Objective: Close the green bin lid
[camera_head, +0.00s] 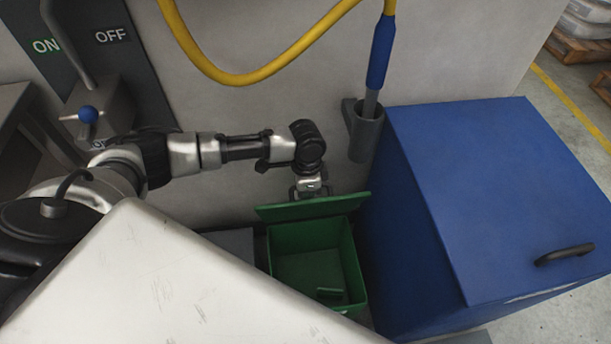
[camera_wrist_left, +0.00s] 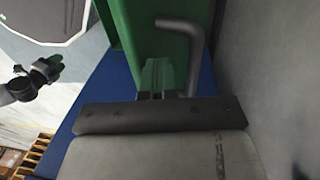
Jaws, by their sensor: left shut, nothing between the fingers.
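The green bin (camera_head: 357,275) stands low beside the blue box, its mouth uncovered. Its green lid (camera_head: 313,207) is raised at the bin's back edge, seen nearly edge-on. My left gripper (camera_head: 309,190) is behind the lid's top edge, on the wall side, fingers shut and empty. In the left wrist view the green lid (camera_wrist_left: 125,40) rises just beyond the shut fingertips (camera_wrist_left: 155,75); I cannot tell whether they touch it. A bent grey rod (camera_wrist_left: 190,48) is close beside the fingers. Part of my other arm shows at the left there, too small to read its gripper.
A large blue box (camera_head: 500,190) with a black handle stands right of the bin. A grey holder (camera_head: 364,130) with a blue-handled pole is on the wall (camera_head: 260,110) behind. A yellow hose (camera_head: 250,75) hangs above. An ON/OFF lever panel (camera_head: 105,55) is at left.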

